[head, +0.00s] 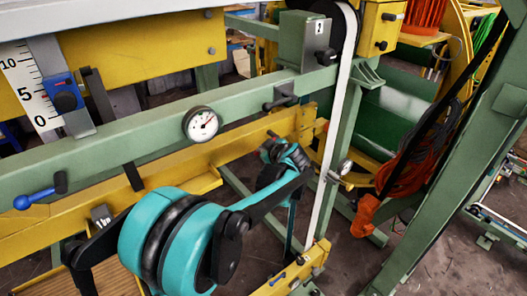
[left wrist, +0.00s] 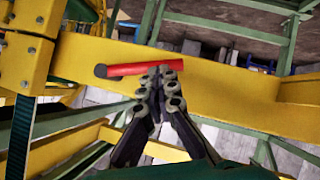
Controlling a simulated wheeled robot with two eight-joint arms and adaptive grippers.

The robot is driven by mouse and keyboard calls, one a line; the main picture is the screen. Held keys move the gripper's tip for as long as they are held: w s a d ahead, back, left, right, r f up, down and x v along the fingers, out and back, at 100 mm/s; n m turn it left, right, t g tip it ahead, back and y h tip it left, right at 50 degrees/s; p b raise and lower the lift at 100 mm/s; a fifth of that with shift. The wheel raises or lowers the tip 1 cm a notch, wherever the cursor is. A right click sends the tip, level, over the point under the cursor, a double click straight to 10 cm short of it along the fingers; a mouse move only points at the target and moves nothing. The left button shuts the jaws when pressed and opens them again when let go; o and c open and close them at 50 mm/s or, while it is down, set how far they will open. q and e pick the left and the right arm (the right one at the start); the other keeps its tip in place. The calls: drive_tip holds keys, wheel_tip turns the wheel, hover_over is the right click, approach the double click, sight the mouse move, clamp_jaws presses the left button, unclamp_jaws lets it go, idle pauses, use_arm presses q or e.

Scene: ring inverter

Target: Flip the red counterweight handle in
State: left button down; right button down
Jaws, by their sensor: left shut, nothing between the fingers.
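The red counterweight handle (left wrist: 140,69) shows in the left wrist view as a red bar lying roughly level across the yellow beam (left wrist: 225,96). Its left end meets a dark round pivot or slot (left wrist: 101,71). My left gripper (left wrist: 161,73) is shut and empty. Its fingertips overlap the right part of the handle in this view; I cannot tell whether they touch it. In the head view my left gripper (head: 270,146) is at the yellow beam, near the middle of the picture, and the handle cannot be made out there. My right gripper is in neither view.
A green rail with a round gauge (head: 202,124) runs above the yellow beam. A blue-handled lever (head: 38,195) is at left. A white belt (head: 331,150) hangs right of my gripper. An orange cable bundle (head: 404,165) hangs farther right.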

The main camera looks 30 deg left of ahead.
use_arm(q)
drive_tip(key=w+d+f+n+t+b, duration=0.1)
drive_tip(key=w+f+n+t+b, duration=0.3)
drive_tip(key=f+b, duration=0.3)
drive_tip(key=shift+w+d+f+t+b, duration=0.3)
drive_tip(key=shift+d+b, duration=0.1)
drive_tip(key=shift+b, duration=1.55)
drive_tip(key=shift+w, duration=0.1)
